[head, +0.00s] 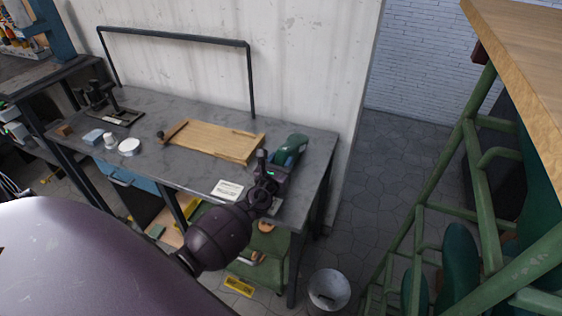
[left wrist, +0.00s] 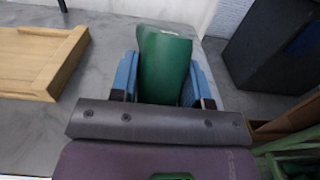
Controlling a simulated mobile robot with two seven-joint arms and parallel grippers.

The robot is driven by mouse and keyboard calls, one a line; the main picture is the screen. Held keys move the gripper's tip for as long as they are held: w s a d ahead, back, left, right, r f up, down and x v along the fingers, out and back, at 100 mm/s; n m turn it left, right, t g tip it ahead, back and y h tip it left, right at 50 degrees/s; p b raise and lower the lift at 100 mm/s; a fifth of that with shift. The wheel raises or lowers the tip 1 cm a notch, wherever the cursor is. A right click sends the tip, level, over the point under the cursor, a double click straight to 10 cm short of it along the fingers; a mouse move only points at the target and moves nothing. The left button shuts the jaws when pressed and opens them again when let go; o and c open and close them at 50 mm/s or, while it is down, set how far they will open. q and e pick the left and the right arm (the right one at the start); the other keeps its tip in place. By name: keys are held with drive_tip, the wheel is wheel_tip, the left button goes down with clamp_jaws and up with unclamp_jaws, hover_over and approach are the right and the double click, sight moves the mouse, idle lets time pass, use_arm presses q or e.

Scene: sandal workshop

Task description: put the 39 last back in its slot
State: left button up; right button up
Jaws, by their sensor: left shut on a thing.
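A green last (head: 291,148) is at the right end of the grey workbench. My left gripper (head: 275,168) is shut on this last. In the left wrist view the green last (left wrist: 165,62) stands between the blue finger pads, with its lower part hidden by the gripper body. I cannot tell whether it touches the bench top, and no size number is readable on it. On the right, a green tube rack (head: 477,145) has more green lasts (head: 458,260) low in it. No slot for the 39 last can be made out. My right gripper is not in view.
The workbench (head: 315,147) holds a wooden board (head: 210,140), a white card (head: 227,190), a round white tin (head: 129,147) and a black tool (head: 100,95). A metal bucket (head: 328,290) stands on the floor. The tiled floor (head: 375,190) between bench and rack is clear.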

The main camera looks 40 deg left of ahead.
use_arm(q)
drive_tip(key=o, duration=1)
drive_tip(key=v, duration=1.1)
